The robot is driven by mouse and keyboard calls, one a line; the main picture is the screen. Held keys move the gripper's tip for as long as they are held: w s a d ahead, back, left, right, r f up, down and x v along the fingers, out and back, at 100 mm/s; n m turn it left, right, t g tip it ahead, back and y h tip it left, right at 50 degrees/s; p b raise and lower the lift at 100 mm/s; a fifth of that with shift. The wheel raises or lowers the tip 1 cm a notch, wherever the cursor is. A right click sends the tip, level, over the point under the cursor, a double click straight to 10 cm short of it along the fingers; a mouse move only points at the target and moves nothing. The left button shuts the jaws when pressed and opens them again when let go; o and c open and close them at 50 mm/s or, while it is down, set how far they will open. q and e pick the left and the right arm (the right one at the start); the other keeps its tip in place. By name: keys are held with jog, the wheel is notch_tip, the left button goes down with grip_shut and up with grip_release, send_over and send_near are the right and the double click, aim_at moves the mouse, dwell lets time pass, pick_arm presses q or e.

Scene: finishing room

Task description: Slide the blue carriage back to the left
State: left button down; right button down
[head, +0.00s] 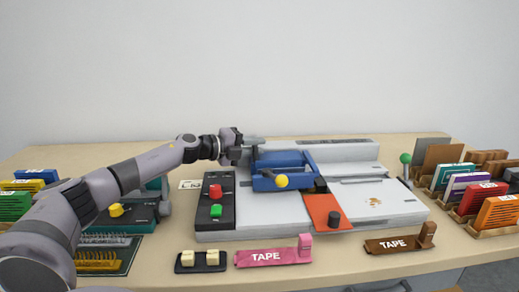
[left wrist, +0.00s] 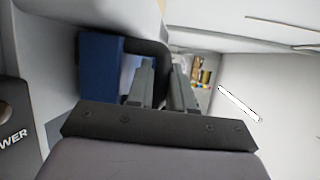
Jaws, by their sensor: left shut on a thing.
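The blue carriage (head: 285,163) sits on the grey machine bed (head: 265,215), left of the orange plate (head: 325,209). A yellow knob (head: 281,181) is on its front. My left gripper (head: 252,144) is at the carriage's back left corner. In the left wrist view, its two fingers (left wrist: 163,85) are closed around the carriage's black handle (left wrist: 155,47), beside the blue side of the carriage (left wrist: 98,65). My arm and gripper partly hide the handle in the head view. My right gripper is not in view.
A black panel with red and green buttons (head: 215,193) stands left of the bed. TAPE holders in pink (head: 265,257) and brown (head: 392,245) lie in front. A green-knobbed lever (head: 405,160) and card racks are at right. A teal device (head: 125,214) is at left.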

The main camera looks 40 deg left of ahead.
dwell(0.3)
pick_arm(q)
jog(key=c, duration=1.4)
grip_release()
jog(key=shift+s+f, duration=0.1)
jog(key=shift+s+a+b, duration=0.3)
jog(key=shift+s+b, duration=0.25)
jog(key=shift+b, duration=0.15)
jog(key=b+v, duration=0.2)
jog(key=b, duration=0.1)
jog(key=shift+s+f, duration=0.1)
jog(key=shift+s, duration=0.1)
jog(key=b+v, duration=0.2)
jog(key=b, duration=0.2)
jog(key=shift+a, duration=0.1)
jog(key=shift+s+a+r+b, duration=0.1)
jog(key=shift+s+r+b, duration=0.2)
jog(key=shift+b, duration=0.4)
jog(key=shift+s+b, duration=0.3)
jog(key=shift+b, duration=0.15)
jog(key=shift+r, duration=0.1)
